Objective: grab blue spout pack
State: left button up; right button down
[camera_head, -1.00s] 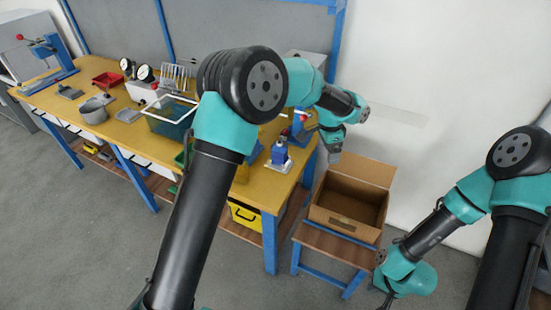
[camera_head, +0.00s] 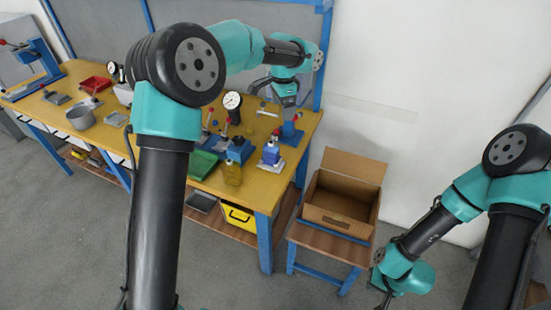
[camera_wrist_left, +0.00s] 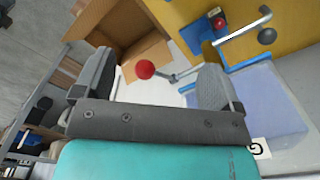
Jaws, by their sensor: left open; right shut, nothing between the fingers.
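The blue spout pack (camera_head: 271,154) stands upright on a small white-based stand near the right end of the yellow bench in the head view. My left gripper (camera_head: 285,101) is above the back of the bench, behind and above the pack and apart from it. In the left wrist view the left gripper (camera_wrist_left: 155,85) is open, with a red ball knob (camera_wrist_left: 145,69) on a metal lever seen between its fingers. My right gripper (camera_head: 383,297) is shut and empty at the lower right, away from the bench.
An olive pouch (camera_head: 232,173) stands left of the blue pack, near a green tray (camera_head: 203,164). Presses and a dial gauge (camera_head: 232,101) stand behind. An open cardboard box (camera_head: 340,205) sits on a low stool right of the bench. Floor in front is clear.

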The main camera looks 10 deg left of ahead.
pick_arm(q)
jog(key=a, duration=0.3)
jog(key=shift+a+r, duration=0.2)
jog(key=shift+a, duration=0.05)
send_near(271, 142)
jog(key=f, duration=0.5)
jog(key=shift+d+f, duration=0.25)
jog(key=shift+a+f, duration=0.15)
jog(key=shift+f, duration=1.15)
jog(key=shift+a+f, duration=0.1)
jog(key=shift+f, duration=1.2)
